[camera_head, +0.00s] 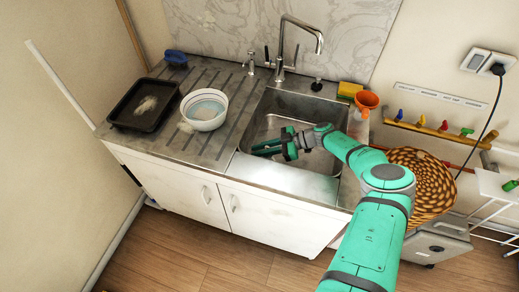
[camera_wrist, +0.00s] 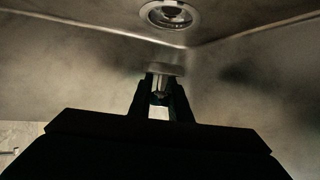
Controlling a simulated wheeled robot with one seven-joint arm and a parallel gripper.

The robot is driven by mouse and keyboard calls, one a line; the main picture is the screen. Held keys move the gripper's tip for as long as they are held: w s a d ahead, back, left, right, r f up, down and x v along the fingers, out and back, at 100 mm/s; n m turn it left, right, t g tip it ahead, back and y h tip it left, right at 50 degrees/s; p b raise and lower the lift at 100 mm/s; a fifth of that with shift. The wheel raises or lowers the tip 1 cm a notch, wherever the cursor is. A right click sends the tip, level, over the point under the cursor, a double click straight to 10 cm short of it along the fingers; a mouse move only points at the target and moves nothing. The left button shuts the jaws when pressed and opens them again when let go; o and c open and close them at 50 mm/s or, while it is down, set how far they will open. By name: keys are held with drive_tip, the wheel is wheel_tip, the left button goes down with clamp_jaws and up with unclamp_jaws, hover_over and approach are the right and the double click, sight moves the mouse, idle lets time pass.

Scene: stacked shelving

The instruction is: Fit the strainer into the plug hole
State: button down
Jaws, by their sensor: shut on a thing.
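My gripper (camera_wrist: 161,98) is inside the metal sink basin (camera_head: 262,103), low in its left part. In the wrist view its two dark fingers are shut on the strainer (camera_wrist: 164,69), a small metal piece with a flat rim above a narrow stem. The plug hole (camera_wrist: 169,14) shows as a round ringed opening at the top of the wrist view, beyond the strainer. A gap shows between the strainer and the plug hole. In the head view my gripper (camera_head: 262,150) hides the strainer, and I cannot make out the plug hole there.
The tap (camera_head: 300,40) rises behind the basin. A white bowl (camera_head: 204,108) and a black tray (camera_head: 143,104) stand on the drainer at left. A yellow sponge (camera_head: 349,89) and an orange funnel (camera_head: 366,101) are at the basin's right back corner. The basin walls surround my gripper.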

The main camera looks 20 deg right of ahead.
drive_tip(key=shift+f, duration=2.2)
drive_tip(key=shift+f, duration=0.7)
idle(0.8)
drive_tip(key=shift+s, duration=0.1)
drive_tip(key=c, duration=1.8)
unclamp_jaws()
drive_tip(key=shift+c, duration=0.2)
drive_tip(key=shift+r, duration=1.05)
